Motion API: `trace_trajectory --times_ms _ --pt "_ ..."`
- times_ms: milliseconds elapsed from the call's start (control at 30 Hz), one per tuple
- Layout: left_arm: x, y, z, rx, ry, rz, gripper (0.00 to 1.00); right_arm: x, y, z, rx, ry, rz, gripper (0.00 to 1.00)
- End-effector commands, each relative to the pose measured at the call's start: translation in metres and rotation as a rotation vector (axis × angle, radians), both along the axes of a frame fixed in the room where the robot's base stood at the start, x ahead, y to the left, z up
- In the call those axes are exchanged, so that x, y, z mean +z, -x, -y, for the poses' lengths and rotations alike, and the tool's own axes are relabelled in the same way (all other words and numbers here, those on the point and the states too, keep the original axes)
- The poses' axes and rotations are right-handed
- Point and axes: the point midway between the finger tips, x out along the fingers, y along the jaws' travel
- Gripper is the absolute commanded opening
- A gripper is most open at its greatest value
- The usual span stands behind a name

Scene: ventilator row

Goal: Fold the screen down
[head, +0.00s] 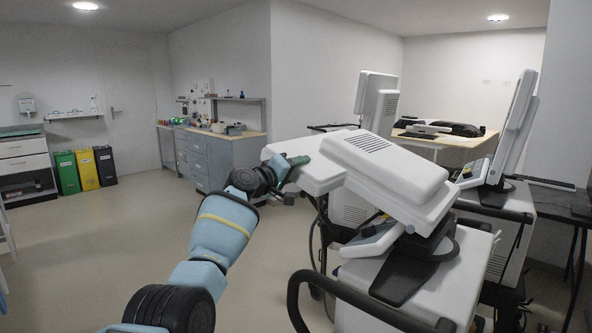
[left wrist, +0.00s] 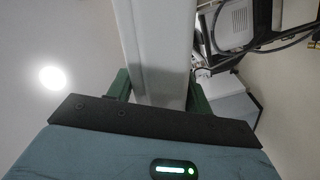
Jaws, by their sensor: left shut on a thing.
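The screen (head: 392,165) is a white panel with a vented box on its back, mounted on a ventilator cart (head: 432,280). It is tilted well over, with its back facing up and its far left edge toward my left arm. My left gripper (head: 294,162) is shut on that edge. In the left wrist view the white screen edge (left wrist: 150,45) runs between the two green fingers of the left gripper (left wrist: 158,88). The screen's display face is hidden in the head view. My right gripper is in neither view.
A second ventilator with an upright screen (head: 515,125) stands close on the right, and another screen (head: 377,100) rises behind. A black cart handle (head: 345,300) curves in front. Open floor (head: 110,240) lies to the left; a grey workbench (head: 215,160) stands farther back.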

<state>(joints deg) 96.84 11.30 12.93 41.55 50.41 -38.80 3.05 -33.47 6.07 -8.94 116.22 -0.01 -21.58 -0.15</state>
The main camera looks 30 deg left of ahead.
Motion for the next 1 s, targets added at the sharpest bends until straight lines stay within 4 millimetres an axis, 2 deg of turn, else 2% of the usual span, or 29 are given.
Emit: trace_trajectory --times_ms 33,133,567,1000 --pt "-0.010 -0.001 0.007 -0.015 -0.011 -0.016 0.53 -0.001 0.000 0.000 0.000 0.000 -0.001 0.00" --pt "-0.008 -0.001 0.007 -0.013 -0.009 -0.014 0.65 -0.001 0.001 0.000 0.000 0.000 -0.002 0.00" --pt "-0.001 0.004 0.001 -0.007 -0.003 -0.004 0.65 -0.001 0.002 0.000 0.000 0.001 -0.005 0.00" --pt "-0.002 0.042 -0.008 -0.008 -0.005 -0.005 0.65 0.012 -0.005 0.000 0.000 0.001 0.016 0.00"
